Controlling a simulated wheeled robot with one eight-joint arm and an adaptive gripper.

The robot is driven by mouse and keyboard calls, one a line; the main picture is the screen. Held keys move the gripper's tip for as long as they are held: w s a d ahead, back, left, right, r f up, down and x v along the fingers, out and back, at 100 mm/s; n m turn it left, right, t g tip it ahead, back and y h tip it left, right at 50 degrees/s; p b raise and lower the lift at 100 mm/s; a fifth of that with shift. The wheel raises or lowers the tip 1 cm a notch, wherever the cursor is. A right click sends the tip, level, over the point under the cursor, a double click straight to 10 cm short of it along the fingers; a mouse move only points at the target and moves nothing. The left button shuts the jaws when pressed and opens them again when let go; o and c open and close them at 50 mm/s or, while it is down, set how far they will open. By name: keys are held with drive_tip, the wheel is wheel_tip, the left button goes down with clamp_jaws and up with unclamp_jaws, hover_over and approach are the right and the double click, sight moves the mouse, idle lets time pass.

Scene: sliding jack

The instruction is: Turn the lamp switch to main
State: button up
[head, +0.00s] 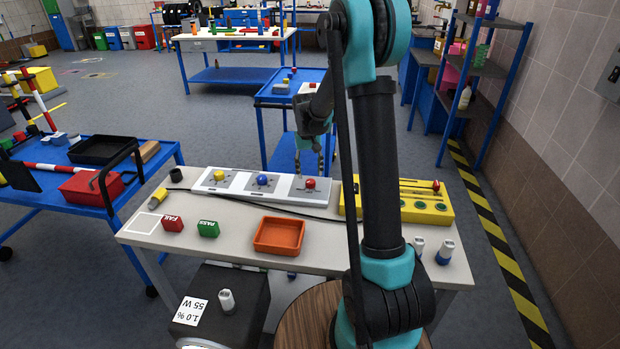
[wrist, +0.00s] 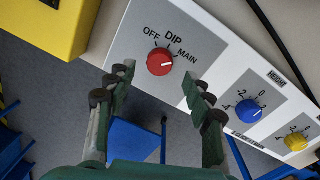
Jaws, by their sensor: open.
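The lamp switch is a red round knob (wrist: 160,62) on a grey-white panel. The panel is marked OFF, DIP and MAIN around the knob. In the head view the red knob (head: 310,183) sits at the right end of the row of panels. I cannot clearly tell which mark the knob's pointer faces. My gripper (wrist: 158,80) is open and empty, its two fingers spread to either side below the knob in the wrist view. They appear apart from it.
A blue knob (wrist: 249,111) and a yellow knob (wrist: 295,142) are on the neighbouring panels. A yellow box with sliders (head: 425,205) stands right of the panels. An orange tray (head: 279,235) and red and green blocks lie on the table's front. A dark cable runs along the panels.

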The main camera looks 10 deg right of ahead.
sight(309, 181)
wheel_tip(309, 181, up, 8)
drive_tip(key=shift+a, duration=0.2)
drive_tip(key=shift+s, duration=0.15)
drive_tip(key=s+d+f+t, duration=0.1)
drive_tip(key=s+f, duration=0.1)
drive_tip(key=s, duration=0.8)
drive_tip(key=s+d+f+t, duration=0.1)
drive_tip(key=s+d+f, duration=0.1)
drive_tip(key=s, duration=0.8)
drive_tip(key=s+d+f+t, duration=0.2)
drive_tip(key=s, duration=0.8)
drive_tip(key=shift+f+y, duration=0.3)
drive_tip(key=shift+f, duration=0.1)
